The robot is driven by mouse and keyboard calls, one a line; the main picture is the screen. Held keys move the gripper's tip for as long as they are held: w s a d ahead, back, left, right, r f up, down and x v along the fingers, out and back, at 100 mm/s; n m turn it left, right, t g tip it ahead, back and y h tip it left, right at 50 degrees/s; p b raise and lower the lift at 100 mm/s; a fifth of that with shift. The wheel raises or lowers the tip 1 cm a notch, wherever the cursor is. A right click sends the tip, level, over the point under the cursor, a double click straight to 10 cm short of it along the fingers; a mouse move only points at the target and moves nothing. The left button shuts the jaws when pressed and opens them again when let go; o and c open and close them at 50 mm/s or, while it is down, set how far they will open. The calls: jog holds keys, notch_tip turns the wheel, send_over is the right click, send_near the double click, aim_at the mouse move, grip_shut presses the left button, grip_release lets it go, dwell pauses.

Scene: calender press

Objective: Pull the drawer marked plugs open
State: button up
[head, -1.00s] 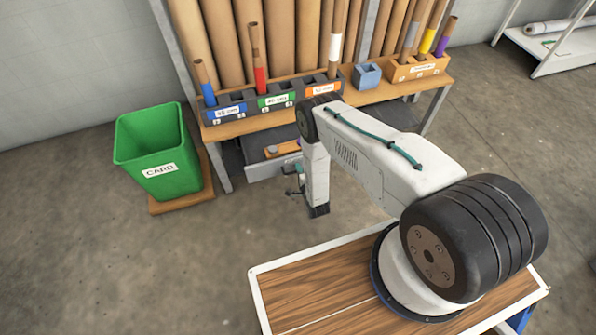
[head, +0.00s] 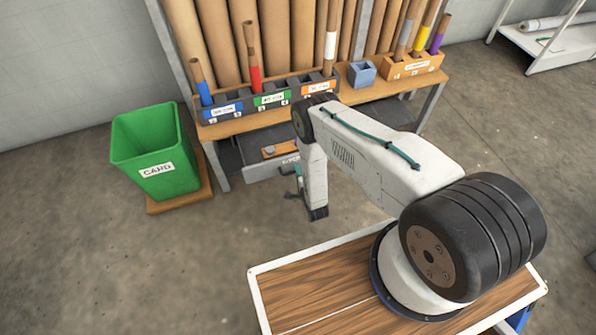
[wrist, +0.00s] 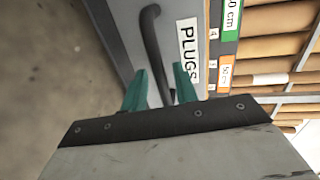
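The grey drawer (head: 268,171) under the bench stands partly open, with its dark inside and an orange-brown item (head: 279,149) showing. In the wrist view its front (wrist: 195,20) carries a white PLUGS label (wrist: 187,52) and a dark bar handle (wrist: 152,35). My gripper (wrist: 160,72) has its teal fingers on either side of the handle's near end, with a gap visible beside the bar. Contact with the handle cannot be made out. In the head view my gripper (head: 289,183) is beside the drawer front, partly hidden by my arm.
A green CARD bin (head: 155,155) stands on a wooden base left of the bench (head: 380,92). A dark rack (head: 270,98) of cardboard tubes, a blue block (head: 362,73) and an orange holder (head: 412,68) are on top. Open floor lies in front of the drawer.

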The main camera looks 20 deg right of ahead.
jog(key=v, duration=0.6)
jog(key=shift+s, duration=0.2)
jog(key=shift+d+r, duration=0.1)
